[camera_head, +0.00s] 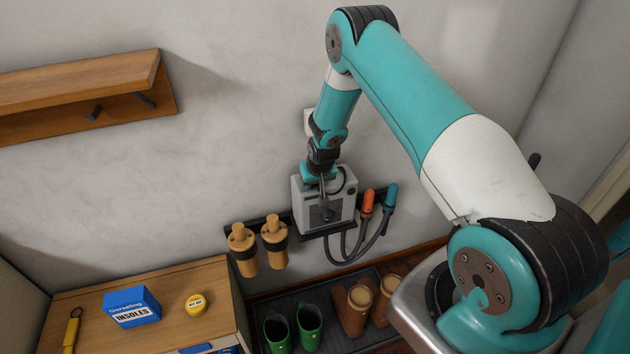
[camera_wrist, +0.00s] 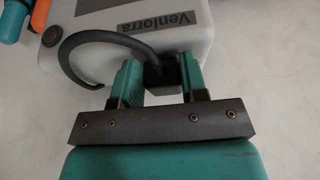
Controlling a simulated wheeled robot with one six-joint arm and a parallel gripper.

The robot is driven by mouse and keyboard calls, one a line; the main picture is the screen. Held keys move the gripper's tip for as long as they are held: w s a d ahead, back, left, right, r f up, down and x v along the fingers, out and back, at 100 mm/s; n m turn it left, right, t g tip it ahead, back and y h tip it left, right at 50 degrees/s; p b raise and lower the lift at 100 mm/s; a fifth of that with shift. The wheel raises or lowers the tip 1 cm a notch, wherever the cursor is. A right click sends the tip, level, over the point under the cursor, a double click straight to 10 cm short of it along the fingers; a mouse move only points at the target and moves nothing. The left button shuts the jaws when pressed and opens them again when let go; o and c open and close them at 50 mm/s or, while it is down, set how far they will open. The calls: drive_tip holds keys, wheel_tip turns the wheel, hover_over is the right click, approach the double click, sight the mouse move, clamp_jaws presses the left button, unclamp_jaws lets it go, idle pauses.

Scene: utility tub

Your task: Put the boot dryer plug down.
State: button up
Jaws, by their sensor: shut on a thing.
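The boot dryer plug (camera_wrist: 160,75) is a black block between the two teal fingers of my gripper (camera_wrist: 158,72) in the wrist view. My gripper is shut on it. A black cord curves from the plug to the left, over the grey boot dryer (camera_wrist: 210,28) marked "Venlorra". In the head view, my gripper (camera_head: 320,180) is in front of the top of the boot dryer (camera_head: 328,208) on the wall, and the plug is hard to make out there. I cannot tell whether the plug touches the dryer.
A pale wall plate (camera_head: 308,122) shows partly behind my arm. Orange (camera_head: 368,202) and teal (camera_head: 391,195) hose ends stand right of the dryer. Tan holders hang at left. Green boots (camera_head: 309,325) and brown boots stand in a dark tray below. A wooden cabinet (camera_head: 75,300) holds an insoles box (camera_head: 132,306).

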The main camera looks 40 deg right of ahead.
drive_tip(key=o, duration=1)
drive_tip(key=shift+f, duration=0.1)
drive_tip(key=b+v, duration=0.2)
drive_tip(key=v, duration=1)
drive_tip(key=s+a+r+n+y, duration=0.2)
drive_tip(key=s+a+r, duration=0.1)
drive_tip(key=a+r, duration=0.55)
drive_tip(key=s+a+r+n+g+y, duration=0.1)
drive_tip(key=s+a+r+n+y, duration=0.15)
drive_tip(key=s+a+r, duration=0.65)
drive_tip(key=s+a+r+n+g, duration=0.1)
drive_tip(key=s+a+r+n, duration=0.1)
drive_tip(key=s, duration=0.7)
drive_tip(key=s+a+r+n+g, duration=0.2)
drive_tip(key=s+a+r+n, duration=0.1)
drive_tip(key=s, duration=0.6)
drive_tip(key=shift+s+a+n+y, duration=0.3)
drive_tip(key=shift+a+n+y, duration=0.15)
drive_tip(key=shift+a, duration=0.7)
drive_tip(key=shift+r, duration=0.15)
